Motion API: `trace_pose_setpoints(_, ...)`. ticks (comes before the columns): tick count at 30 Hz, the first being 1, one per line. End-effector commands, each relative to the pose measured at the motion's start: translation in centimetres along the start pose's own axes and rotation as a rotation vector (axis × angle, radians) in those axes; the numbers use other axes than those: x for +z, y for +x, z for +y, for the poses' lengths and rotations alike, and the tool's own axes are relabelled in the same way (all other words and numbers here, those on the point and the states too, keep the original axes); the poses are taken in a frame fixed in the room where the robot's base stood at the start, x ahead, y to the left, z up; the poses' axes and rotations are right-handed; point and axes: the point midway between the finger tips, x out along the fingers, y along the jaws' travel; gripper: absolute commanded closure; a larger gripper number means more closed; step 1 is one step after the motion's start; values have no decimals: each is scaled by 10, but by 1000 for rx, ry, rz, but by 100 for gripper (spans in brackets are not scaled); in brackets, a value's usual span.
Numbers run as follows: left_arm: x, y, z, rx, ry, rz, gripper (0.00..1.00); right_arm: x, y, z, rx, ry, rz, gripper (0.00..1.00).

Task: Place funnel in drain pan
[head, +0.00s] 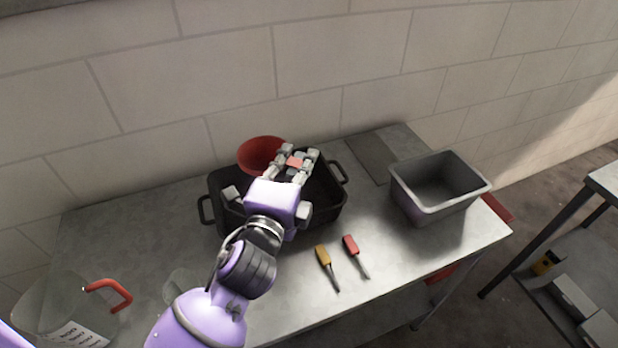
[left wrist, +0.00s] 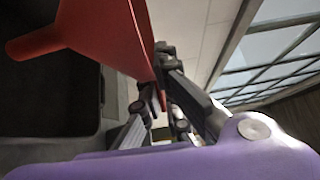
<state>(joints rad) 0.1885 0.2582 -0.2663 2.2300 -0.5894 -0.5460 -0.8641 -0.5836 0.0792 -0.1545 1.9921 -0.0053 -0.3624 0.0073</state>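The red funnel (head: 260,151) shows at the back left of the black drain pan (head: 328,212), its wide mouth up, at or above the back rim. My left gripper (head: 297,160) is over the pan, just right of the funnel. In the left wrist view the funnel (left wrist: 100,35) fills the upper left, its spout pointing left over the dark pan (left wrist: 50,100). Its rim runs in between the fingers (left wrist: 170,105), which look closed on it. The arm hides part of the pan. My right gripper does not show.
A grey bin (head: 438,190) stands right of the pan. A yellow-handled tool (head: 324,259) and a red-handled tool (head: 351,247) lie in front. A clear container with a red handle (head: 110,290) is at the front left. A wall rises behind the table.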

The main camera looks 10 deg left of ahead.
Motion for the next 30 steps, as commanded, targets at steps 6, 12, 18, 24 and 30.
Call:
trace_pose_setpoints(6,-12,22,40,9,0,-3,100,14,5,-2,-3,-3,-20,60)
trace_pose_setpoints(12,-17,31,53,9,-1,-2,100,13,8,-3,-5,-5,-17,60)
trace_pose_setpoints(18,-18,32,82,11,0,-3,100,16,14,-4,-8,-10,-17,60)
trace_pose_setpoints(24,-19,32,84,6,1,-1,100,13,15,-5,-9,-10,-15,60)
trace_pose_setpoints(30,-19,32,86,7,1,-1,100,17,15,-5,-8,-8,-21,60)
